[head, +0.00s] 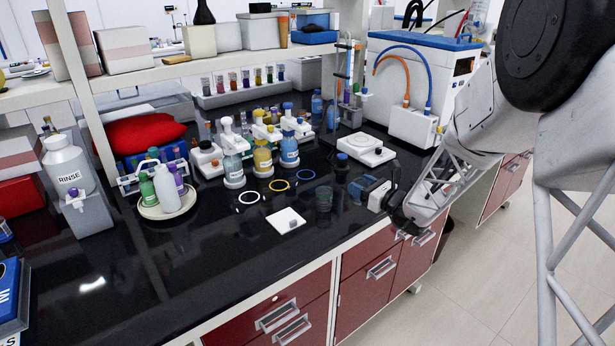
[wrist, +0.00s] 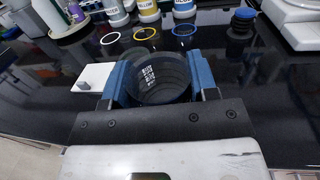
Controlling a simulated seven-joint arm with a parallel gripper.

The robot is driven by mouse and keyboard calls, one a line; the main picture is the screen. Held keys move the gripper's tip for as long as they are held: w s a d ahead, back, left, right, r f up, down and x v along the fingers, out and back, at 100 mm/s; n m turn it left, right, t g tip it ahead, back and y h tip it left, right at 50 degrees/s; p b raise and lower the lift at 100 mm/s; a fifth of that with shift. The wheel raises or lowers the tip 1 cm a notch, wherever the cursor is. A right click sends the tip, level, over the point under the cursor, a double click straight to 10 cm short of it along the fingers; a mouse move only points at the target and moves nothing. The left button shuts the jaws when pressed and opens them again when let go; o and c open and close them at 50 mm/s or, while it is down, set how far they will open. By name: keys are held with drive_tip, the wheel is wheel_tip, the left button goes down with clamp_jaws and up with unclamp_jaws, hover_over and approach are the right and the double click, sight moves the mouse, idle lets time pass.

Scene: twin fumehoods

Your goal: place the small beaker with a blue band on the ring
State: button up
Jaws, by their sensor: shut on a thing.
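A small dark see-through beaker (head: 323,198) is near the front of the black bench; it also shows in the wrist view (wrist: 160,80), with white printed marks. I cannot make out a blue band on it. My gripper (head: 364,190) reaches in from the right, low over the bench. In the wrist view its blue fingers stand on both sides of the beaker, shut on it. The beaker looks upright; I cannot tell if its base touches the bench. A blue ring (head: 306,175), a yellow ring (head: 279,186) and a white ring (head: 251,198) lie flat behind it, empty.
A white square plate (head: 287,220) with a small grey piece lies left of the beaker. Labelled bottles (head: 263,160) stand behind the rings. A small blue-capped bottle (head: 342,162) and a white flat device (head: 366,149) are behind right.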

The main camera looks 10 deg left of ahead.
drive_tip(key=w+a+n+g, duration=0.1)
drive_tip(key=w, duration=0.3)
drive_tip(key=w+a+f+n+g+y, duration=0.1)
drive_tip(key=w+g, duration=0.1)
drive_tip(key=w, duration=0.3)
drive_tip(key=w+a+n+g+y, duration=0.1)
drive_tip(key=w, duration=0.4)
drive_tip(key=shift+w+f, duration=0.2)
drive_tip(key=shift+f, duration=0.05)
drive_tip(key=x, duration=1.8)
drive_tip(key=shift+s, duration=0.15)
drive_tip(key=shift+f, duration=1.7)
drive_tip(key=shift+f, duration=0.15)
drive_tip(key=o, duration=0.9)
